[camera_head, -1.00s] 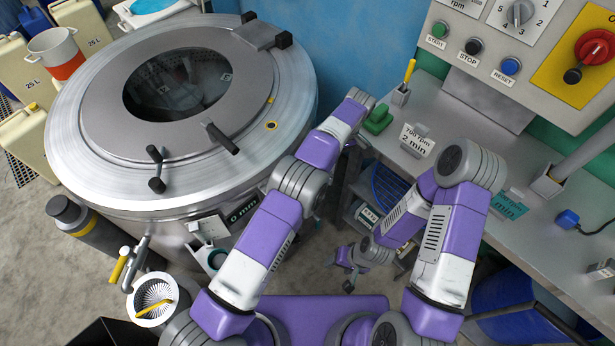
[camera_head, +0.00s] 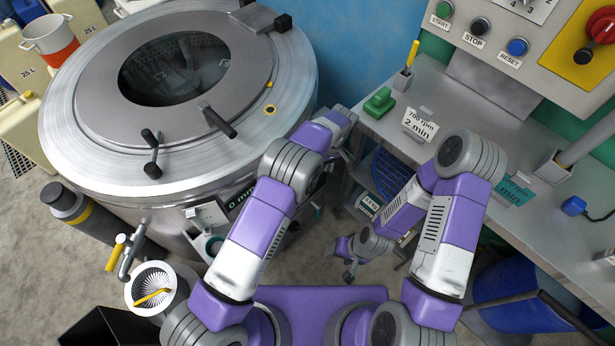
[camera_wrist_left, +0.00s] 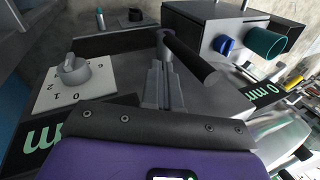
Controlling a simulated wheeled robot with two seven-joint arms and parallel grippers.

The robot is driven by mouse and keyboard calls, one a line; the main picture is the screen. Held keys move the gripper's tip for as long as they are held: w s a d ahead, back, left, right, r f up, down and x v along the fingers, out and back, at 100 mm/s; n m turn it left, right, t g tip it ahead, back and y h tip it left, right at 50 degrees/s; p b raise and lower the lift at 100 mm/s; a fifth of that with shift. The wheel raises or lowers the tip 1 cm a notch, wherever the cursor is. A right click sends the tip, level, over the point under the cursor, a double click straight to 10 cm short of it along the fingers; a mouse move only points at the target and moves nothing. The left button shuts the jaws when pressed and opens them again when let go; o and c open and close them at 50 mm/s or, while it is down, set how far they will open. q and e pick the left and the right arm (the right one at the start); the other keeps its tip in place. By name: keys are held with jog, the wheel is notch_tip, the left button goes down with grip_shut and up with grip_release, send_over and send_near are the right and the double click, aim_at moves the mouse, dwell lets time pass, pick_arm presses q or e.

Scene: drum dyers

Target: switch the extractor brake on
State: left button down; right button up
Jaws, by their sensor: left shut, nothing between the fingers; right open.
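The extractor drum (camera_head: 85,125) has a round dark-windowed lid and a small display (camera_head: 238,199) on its front. I cannot tell which control is the brake. In the left wrist view, a grey knob (camera_wrist_left: 73,68) stands on a white numbered plate at left, and a dark cylindrical handle (camera_wrist_left: 192,58) angles across the centre. My left gripper (camera_wrist_left: 161,82) is shut and empty close to that handle; contact is unclear. In the head view it is hidden behind its arm. My right gripper (camera_head: 351,268) hangs open and empty, low between the arms.
A grey bench (camera_head: 470,140) at right carries a green block (camera_head: 379,103) and signs. A control panel (camera_head: 530,40) stands above it. In the wrist view a dark box (camera_wrist_left: 210,40) bears blue and teal knobs. Floor between drum and bench is partly clear.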

pick_arm(q)
jog(key=shift+s+a+r, duration=0.1)
jog(key=shift+s+a, duration=0.35)
jog(key=shift+a, duration=0.25)
jog(key=shift+s+a+r, duration=0.1)
jog(key=shift+s+a, duration=0.35)
jog(key=shift+a, duration=0.2)
pick_arm(e)
jog(key=shift+f, duration=0.25)
pick_arm(q)
jog(key=shift+s, duration=0.1)
pick_arm(e)
jog(key=shift+a, duration=0.1)
